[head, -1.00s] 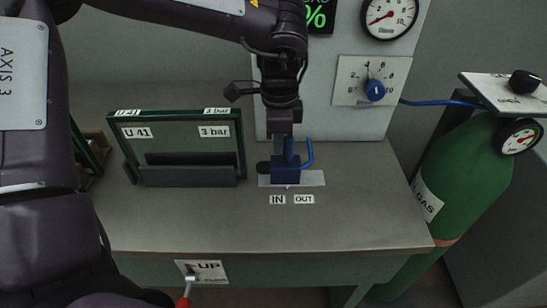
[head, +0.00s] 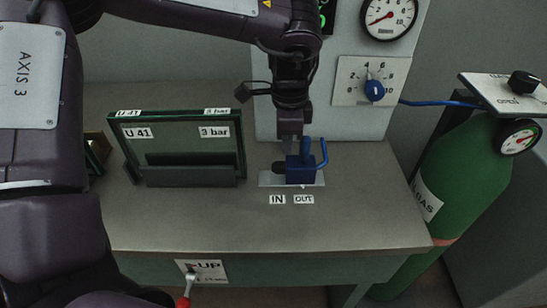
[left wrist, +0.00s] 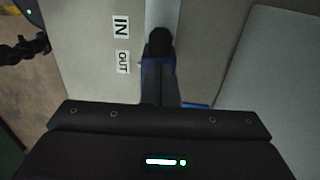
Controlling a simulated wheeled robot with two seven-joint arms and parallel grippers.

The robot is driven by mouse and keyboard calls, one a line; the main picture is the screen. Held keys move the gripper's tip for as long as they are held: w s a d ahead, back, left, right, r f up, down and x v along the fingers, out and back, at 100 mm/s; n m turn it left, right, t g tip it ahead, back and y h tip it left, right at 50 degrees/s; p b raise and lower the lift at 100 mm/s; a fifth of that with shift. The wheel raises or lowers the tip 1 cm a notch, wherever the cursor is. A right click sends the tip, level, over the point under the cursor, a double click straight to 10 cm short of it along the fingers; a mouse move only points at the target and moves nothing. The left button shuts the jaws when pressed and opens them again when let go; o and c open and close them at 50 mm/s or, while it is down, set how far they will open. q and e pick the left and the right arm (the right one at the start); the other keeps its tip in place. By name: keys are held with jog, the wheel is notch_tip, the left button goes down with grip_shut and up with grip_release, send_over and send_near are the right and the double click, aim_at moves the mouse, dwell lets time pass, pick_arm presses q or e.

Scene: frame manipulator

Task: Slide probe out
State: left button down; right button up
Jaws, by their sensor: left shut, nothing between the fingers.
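The blue probe block (head: 300,172) sits on a pale strip (head: 268,180) on the bench, behind the IN label (head: 277,200) and OUT label (head: 304,199). A bent blue tube rises on its right side, and a dark rounded end shows at its left. My left gripper (head: 291,150) points down at the block, shut and empty; its tips are partly hidden behind or against the block, so contact is unclear. In the left wrist view, the gripper (left wrist: 160,80) overlaps the blue block (left wrist: 148,70), with a dark round knob (left wrist: 160,42) beyond. My right gripper is not in view.
A framed green panel (head: 180,148) marked U41 and 3 bar stands left of the block. A grey panel with a gauge (head: 389,16) and blue dial (head: 375,90) stands behind. A green gas cylinder (head: 465,165) is at right. The front bench top is clear.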

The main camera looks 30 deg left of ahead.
pick_arm(q)
jog(key=s+d+r+p, duration=0.1)
jog(key=s+r+p, duration=0.2)
jog(key=r, duration=0.5)
jog(key=shift+s+d, duration=0.2)
jog(key=shift+s, duration=0.2)
dwell(0.3)
jog(key=shift+r, duration=0.1)
dwell(0.3)
